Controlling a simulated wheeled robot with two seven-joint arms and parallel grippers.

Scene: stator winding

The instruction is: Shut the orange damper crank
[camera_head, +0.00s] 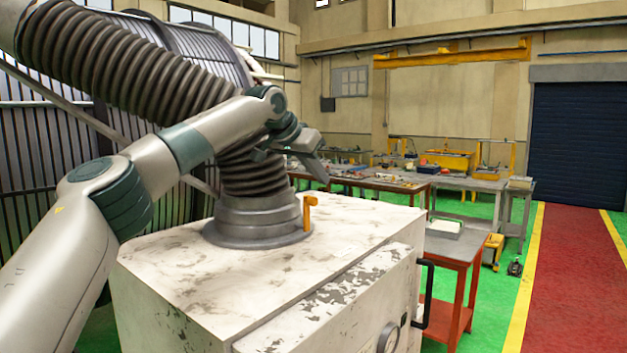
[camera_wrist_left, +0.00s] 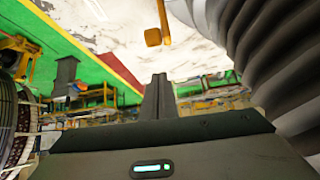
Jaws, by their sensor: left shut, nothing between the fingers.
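The orange damper crank (camera_head: 308,209) stands on the right side of the grey round collar (camera_head: 257,222) at the foot of the ribbed duct, on top of the worn white cabinet (camera_head: 190,275). In the left wrist view the crank (camera_wrist_left: 154,36) shows at the top, beyond the fingertips (camera_wrist_left: 158,78), which are together and empty. The ribbed duct (camera_wrist_left: 285,65) is close on the right there. My right gripper is not in view.
The thick ribbed duct (camera_head: 95,60) rises to the upper left behind my left arm. A black handle (camera_head: 426,295) sticks out of the cabinet's right side. A red table (camera_head: 455,250) stands to the right. The cabinet top in front of the collar is clear.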

